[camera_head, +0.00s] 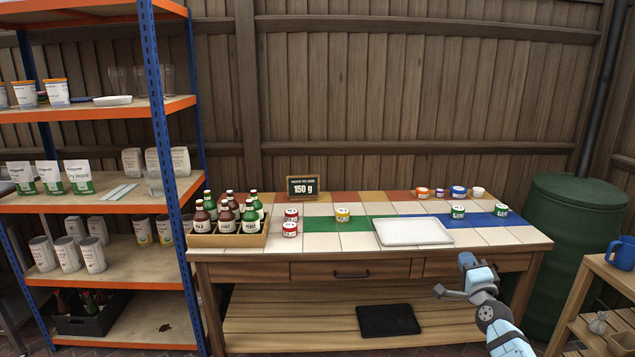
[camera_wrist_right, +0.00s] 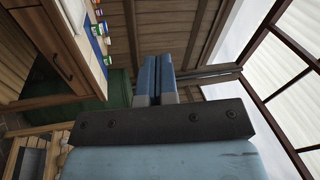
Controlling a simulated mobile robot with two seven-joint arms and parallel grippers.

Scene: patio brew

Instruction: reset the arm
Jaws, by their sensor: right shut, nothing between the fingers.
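My right gripper (camera_head: 467,261) is raised in front of the right part of the work table, apart from it. In the right wrist view its blue and grey fingers (camera_wrist_right: 156,78) are together, with nothing between them. My left gripper is not in view.
The tiled work table (camera_head: 350,262) bears a white tray (camera_head: 411,231), several small jars and a wooden crate (camera_head: 225,240) of bottles. A dark green barrel (camera_head: 574,245) stands right of it. A side table (camera_head: 590,270) with a blue mug (camera_head: 621,253) is at far right. An orange-and-blue shelf (camera_head: 165,110) stands left.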

